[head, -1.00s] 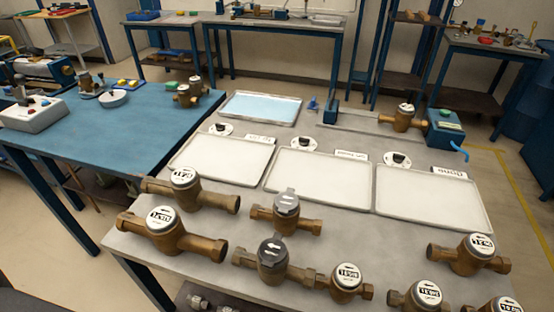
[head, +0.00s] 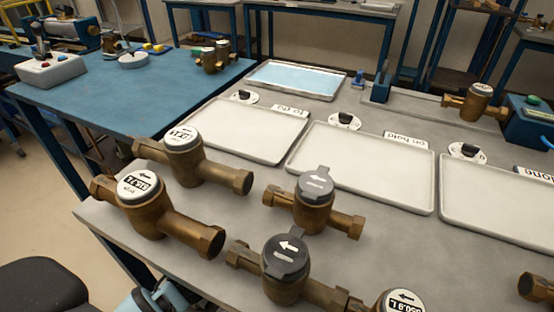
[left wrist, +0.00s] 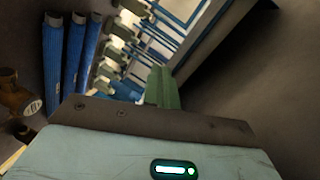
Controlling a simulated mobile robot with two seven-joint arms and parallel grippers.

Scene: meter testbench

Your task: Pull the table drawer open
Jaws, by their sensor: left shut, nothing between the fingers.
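The grey worktable (head: 225,275) fills the lower middle of the head view. No table drawer or handle can be made out in either view; the table's front face is out of sight or hidden. In the left wrist view my left gripper (left wrist: 163,86) shows as green fingers beyond its dark plate, shut and empty. A light blue part of my left arm shows at the bottom of the head view, low beside the table's near edge. My right gripper is not in view.
Several brass meters (head: 285,272) stand near the table's front edge. White trays (head: 245,132) and a blue-lined tray (head: 297,80) lie behind them. A blue bench (head: 125,95) stands to the left. Blue cylinders (left wrist: 72,55) show in the left wrist view.

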